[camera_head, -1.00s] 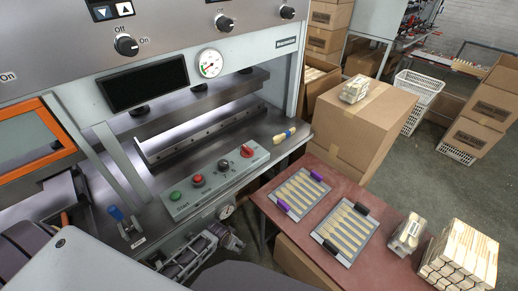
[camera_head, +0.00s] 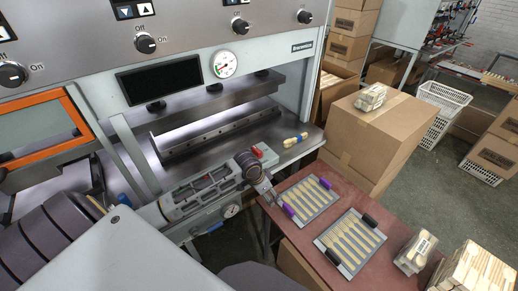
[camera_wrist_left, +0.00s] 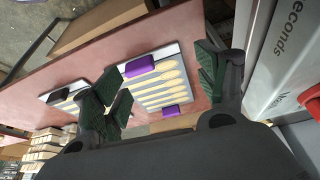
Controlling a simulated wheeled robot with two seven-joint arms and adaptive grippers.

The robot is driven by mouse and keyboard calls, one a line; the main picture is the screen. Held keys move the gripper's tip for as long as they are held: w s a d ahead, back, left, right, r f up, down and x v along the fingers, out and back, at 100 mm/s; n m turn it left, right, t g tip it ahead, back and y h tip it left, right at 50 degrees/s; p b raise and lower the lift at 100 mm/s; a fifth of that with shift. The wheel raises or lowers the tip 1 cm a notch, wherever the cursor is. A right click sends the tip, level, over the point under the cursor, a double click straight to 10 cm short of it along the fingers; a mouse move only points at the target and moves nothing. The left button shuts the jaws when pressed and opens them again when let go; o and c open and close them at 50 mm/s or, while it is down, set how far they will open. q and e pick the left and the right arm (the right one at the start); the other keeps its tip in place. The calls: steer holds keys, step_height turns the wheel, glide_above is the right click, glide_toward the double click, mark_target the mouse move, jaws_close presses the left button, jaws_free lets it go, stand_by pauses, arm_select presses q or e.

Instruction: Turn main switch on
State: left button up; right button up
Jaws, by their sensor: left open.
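The press's control panel (camera_head: 205,185) is largely covered by my left arm in the head view. A red rotary switch (camera_head: 259,151) shows at the panel's far right end, partly hidden behind my left wrist. My left gripper (camera_head: 266,190) is beside the panel's right end, below and in front of that switch, above the gap next to the red table. In the left wrist view my left gripper (camera_wrist_left: 160,88) is open and empty, its green-padded fingers apart. A red part (camera_wrist_left: 302,136) shows at that view's right edge; I cannot tell whether it is the switch.
The red table (camera_head: 325,221) holds two trays (camera_head: 292,204) (camera_head: 333,256) of wooden spoons and spoon bundles (camera_head: 478,270). Knobs (camera_head: 145,43) line the press's upper front. A small bundle with yellow and blue ends (camera_head: 295,140) lies on the press bed. A cardboard box (camera_head: 375,137) stands behind.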

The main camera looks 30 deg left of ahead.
arm_select(q)
steer(key=w+a+r, duration=0.6)
steer(key=a+r, duration=0.2)
steer(key=r, duration=0.1)
steer(key=n, duration=0.1)
glide_toward(256, 149)
steer(key=d+v, duration=0.1)
steer(key=v, duration=0.4)
steer(key=shift+s+a, duration=0.15)
steer(key=shift+a, duration=0.05)
steer(key=shift+f, duration=0.15)
steer(key=p+x, duration=0.1)
steer(key=x, duration=1.2)
steer(key=shift+w+a+f+p, duration=0.15)
steer(key=shift+w+f+p, duration=0.1)
steer(key=shift+p, duration=0.15)
arm_select(e)
steer(key=shift+a+r, duration=0.1)
steer(key=shift+r, duration=0.75)
